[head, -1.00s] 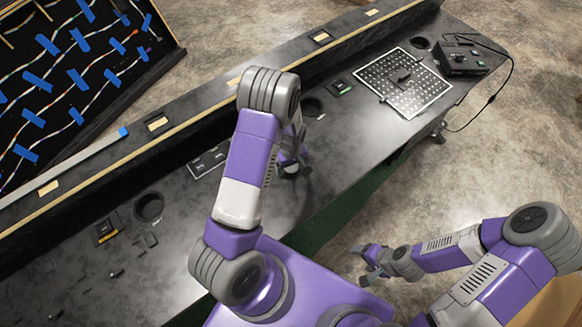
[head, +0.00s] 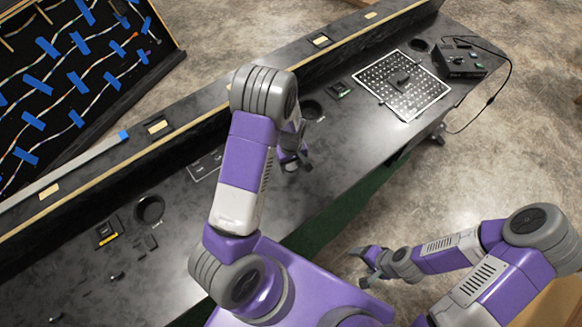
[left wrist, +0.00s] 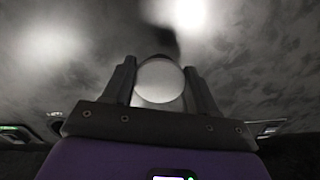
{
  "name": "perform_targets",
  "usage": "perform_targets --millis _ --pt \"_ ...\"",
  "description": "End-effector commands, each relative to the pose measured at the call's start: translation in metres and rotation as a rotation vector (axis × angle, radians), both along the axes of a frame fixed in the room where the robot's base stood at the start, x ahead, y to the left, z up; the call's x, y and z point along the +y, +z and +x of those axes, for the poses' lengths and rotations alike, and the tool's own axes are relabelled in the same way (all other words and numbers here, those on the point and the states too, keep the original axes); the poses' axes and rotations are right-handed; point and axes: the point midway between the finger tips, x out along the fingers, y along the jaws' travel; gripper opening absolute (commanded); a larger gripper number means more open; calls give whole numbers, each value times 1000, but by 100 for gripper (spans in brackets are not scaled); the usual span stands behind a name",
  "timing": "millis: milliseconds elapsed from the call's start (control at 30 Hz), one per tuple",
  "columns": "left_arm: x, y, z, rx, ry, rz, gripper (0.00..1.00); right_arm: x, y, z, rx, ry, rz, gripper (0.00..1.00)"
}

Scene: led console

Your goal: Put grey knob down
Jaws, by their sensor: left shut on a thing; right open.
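The grey knob (left wrist: 159,82) is a round, light grey disc in the left wrist view. It sits between the two dark fingers of my left gripper (left wrist: 160,85), which is shut on it. In the head view my left gripper (head: 296,163) points down over the black bench (head: 340,140), and my own arm hides most of it. The knob cannot be made out there. I cannot tell whether it touches the bench. My right gripper (head: 368,266) is open and empty, off the bench's front edge above the floor.
Round holes, a small green-lit module (head: 340,90) and small dark parts dot the bench. A cable board (head: 70,80) stands at the back left.

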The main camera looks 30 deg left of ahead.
Motion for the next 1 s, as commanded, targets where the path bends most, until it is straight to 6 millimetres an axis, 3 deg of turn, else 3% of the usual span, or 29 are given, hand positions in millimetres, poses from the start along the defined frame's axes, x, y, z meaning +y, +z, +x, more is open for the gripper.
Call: perform_targets --millis 33,200,533,800,1000 --pt "-1 14 1 -5 -1 0 23 0 4 0 0 0 0 73" --pt "0 46 1 -4 -1 0 23 0 9 0 0 0 0 73" --pt "-5 66 0 0 -44 -3 23 0 10 0 0 0 0 73" --pt "-54 86 -9 -3 -564 -10 23 0 -5 0 0 0 0 73" --pt "-77 98 -17 0 -864 -3 23 0 -10 0 0 0 0 73"
